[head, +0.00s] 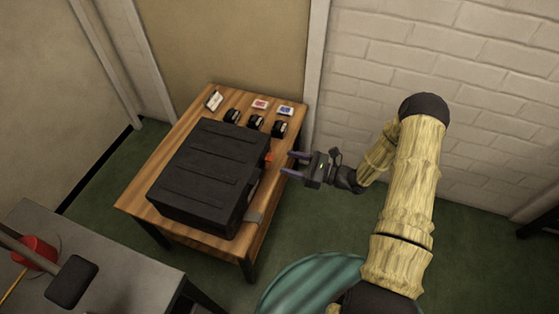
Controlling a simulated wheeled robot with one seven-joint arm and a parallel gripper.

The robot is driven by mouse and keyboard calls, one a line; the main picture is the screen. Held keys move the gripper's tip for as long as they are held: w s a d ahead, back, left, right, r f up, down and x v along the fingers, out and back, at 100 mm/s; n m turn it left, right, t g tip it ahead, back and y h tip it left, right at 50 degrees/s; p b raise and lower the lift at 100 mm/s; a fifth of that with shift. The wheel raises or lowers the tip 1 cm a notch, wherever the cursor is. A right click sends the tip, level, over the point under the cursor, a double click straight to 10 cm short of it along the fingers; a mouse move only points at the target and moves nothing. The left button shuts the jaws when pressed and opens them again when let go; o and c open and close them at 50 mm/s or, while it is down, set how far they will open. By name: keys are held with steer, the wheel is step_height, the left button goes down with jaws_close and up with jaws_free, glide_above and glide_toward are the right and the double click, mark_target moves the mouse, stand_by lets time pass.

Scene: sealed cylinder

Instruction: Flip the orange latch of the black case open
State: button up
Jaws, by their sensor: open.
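The black case (212,173) lies closed on a wooden table, its ribbed lid facing up. The orange latch (269,157) shows as a small patch on the case's right side, near its far end; its exact position is too small to tell. My gripper (289,163) is open and empty, its two purple-grey fingers pointing left toward the latch. The fingertips are a short distance right of the latch, by the table's right edge, and appear apart from it.
Several small black objects (255,122) and cards (261,104) stand along the back of the wooden table (136,197). A white brick wall (440,60) is behind my arm. A grey table (120,270) with a red container (38,252) and a hammer-like tool (71,282) is at lower left.

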mark_target(273, 158)
steer(key=x, duration=0.4)
steer(key=shift+a+b, duration=0.25)
steer(key=shift+b, duration=0.1)
steer(key=shift+w, duration=0.1)
steer(key=c, duration=1)
